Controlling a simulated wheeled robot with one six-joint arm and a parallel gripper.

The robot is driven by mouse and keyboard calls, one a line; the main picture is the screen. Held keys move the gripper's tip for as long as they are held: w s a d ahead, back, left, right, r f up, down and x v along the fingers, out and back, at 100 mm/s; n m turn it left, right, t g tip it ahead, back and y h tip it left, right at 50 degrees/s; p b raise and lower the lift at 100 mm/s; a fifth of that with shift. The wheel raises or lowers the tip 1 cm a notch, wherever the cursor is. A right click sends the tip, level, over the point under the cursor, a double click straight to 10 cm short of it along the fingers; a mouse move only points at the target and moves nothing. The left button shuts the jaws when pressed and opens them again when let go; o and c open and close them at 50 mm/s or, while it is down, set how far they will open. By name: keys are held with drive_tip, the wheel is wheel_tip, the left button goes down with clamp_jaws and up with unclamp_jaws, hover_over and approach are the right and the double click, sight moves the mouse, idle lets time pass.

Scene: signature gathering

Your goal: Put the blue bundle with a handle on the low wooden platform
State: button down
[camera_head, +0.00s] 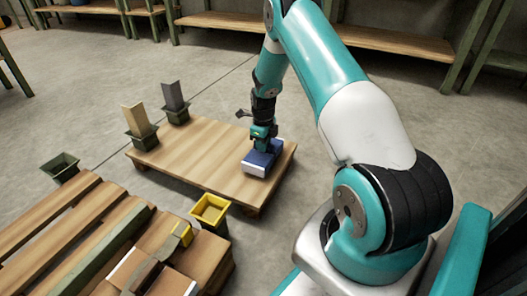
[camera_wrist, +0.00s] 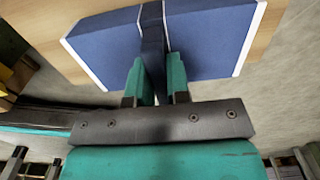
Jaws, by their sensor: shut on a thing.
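The blue bundle (camera_head: 258,162) has white edges and sits at the right end of the low wooden platform (camera_head: 195,150). I cannot tell whether its full weight rests on the boards. My gripper (camera_head: 264,137) is above the bundle, pointing down. In the wrist view the bundle (camera_wrist: 205,45) fills the upper middle, and its dark handle strap (camera_wrist: 152,45) runs between the two teal fingers of my gripper (camera_wrist: 155,80). The fingers are shut on the handle. The platform's pale wood (camera_wrist: 60,50) shows behind the bundle.
A yellow bin (camera_head: 210,209) and slatted pallet (camera_head: 75,220) are at front left. A dark bin (camera_head: 62,168) stands left. The platform's middle is clear.

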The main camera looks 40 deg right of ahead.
drive_tip(key=shift+f, duration=0.7)
drive_tip(key=shift+r, duration=0.15)
drive_tip(key=c, duration=1.1)
unclamp_jaws()
